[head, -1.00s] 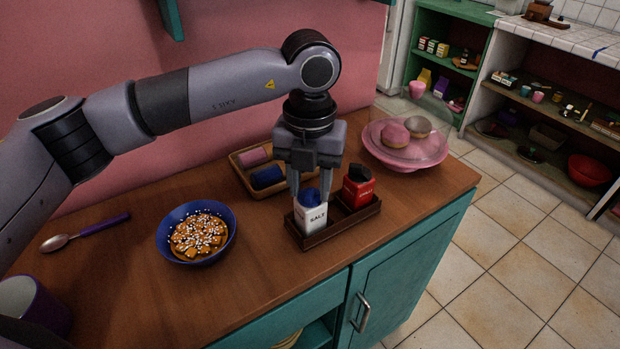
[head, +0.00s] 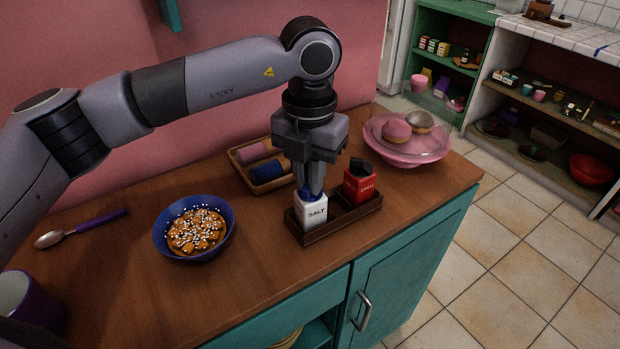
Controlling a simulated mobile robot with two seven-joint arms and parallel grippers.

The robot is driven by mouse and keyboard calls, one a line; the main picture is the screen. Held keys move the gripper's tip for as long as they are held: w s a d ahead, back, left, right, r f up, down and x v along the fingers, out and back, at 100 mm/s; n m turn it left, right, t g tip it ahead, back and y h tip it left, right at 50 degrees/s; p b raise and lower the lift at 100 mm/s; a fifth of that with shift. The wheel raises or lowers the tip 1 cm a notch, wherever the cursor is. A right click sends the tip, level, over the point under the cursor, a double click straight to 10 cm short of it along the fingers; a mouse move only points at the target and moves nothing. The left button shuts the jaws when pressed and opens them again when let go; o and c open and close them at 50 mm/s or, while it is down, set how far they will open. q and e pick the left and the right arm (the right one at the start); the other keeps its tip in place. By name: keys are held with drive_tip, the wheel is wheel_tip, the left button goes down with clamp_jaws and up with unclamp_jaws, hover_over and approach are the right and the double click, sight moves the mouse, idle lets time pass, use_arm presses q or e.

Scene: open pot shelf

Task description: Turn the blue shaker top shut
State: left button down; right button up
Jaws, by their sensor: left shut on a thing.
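The white salt shaker (head: 312,214) stands upright in the left part of a dark wooden holder (head: 340,224). Its blue top (head: 303,193) is mostly hidden behind my fingers, so I cannot tell how far it is turned. My left gripper (head: 311,190) points straight down over the shaker and is shut on the blue top. A red shaker (head: 359,189) with a black top stands beside it in the right part of the holder. My right gripper is not in view.
A blue bowl of food (head: 160,240) is left of the holder. A wooden tray with rolled cloths (head: 236,165) lies behind. A pink covered stand (head: 437,154) is at the back right. A spoon (head: 50,239) and purple mug (head: 40,303) are at left. The front counter is clear.

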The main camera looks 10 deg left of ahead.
use_arm(q)
drive_tip(key=m+b, duration=0.1)
drive_tip(key=m, duration=0.2)
drive_tip(key=shift+m+b, duration=0.3)
drive_tip(key=shift+m, duration=0.1)
drive_tip(key=shift+m+b, duration=0.3)
drive_tip(key=shift+m, duration=0.7)
drive_tip(key=shift+a+m+b, duration=0.1)
drive_tip(key=shift+m+b, duration=0.2)
drive_tip(key=shift+m, duration=0.9)
drive_tip(key=shift+w+m+b, duration=0.1)
drive_tip(key=shift+m+b, duration=0.25)
drive_tip(key=shift+m, duration=3.35)
drive_tip(key=c, duration=1.1)
unclamp_jaws()
drive_tip(key=shift+c, duration=0.2)
